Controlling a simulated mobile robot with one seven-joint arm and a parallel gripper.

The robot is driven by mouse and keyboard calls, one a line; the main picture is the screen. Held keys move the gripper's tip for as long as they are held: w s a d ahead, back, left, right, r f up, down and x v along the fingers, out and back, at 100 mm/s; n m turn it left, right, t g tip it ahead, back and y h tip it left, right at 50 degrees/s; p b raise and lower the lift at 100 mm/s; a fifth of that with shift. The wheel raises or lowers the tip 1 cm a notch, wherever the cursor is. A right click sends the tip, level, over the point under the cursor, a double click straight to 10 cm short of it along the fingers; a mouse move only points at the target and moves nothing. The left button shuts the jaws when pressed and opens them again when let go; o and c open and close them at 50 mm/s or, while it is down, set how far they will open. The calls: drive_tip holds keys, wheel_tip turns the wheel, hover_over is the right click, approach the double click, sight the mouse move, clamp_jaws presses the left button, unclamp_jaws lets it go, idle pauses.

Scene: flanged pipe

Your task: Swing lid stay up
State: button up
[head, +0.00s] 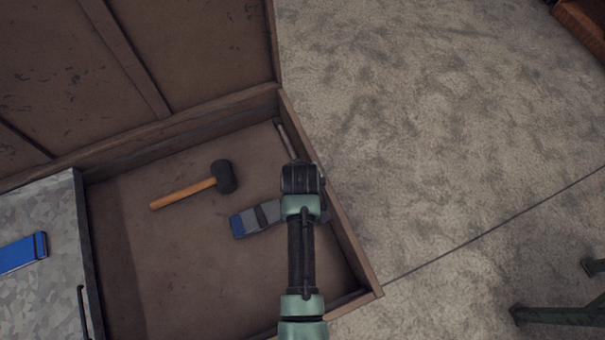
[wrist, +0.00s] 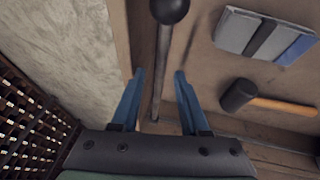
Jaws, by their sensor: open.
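The lid stay (wrist: 163,52), a thin grey metal rod with a black ball knob (wrist: 170,10), lies along the inner side wall of the wooden chest. In the head view the stay (head: 287,141) shows only in part; my arm covers its knob end. My gripper (wrist: 159,74) is open, its two blue fingers on either side of the rod, below the knob in the wrist view. I cannot tell if either finger touches the rod. In the head view the fingers are hidden beneath my wrist (head: 301,178). The chest lid (head: 60,60) stands open at the upper left.
A mallet (head: 190,192) and a grey-and-blue block-like item (head: 255,218) lie on the chest floor. The chest's right wall (head: 335,205) runs close beside my gripper. A grey metal surface (head: 40,205) with a blue item is at left. Concrete floor at right is mostly clear.

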drive_tip(key=shift+w+f, duration=0.1)
drive_tip(key=shift+f, duration=0.1)
clamp_jaws()
idle(1.4)
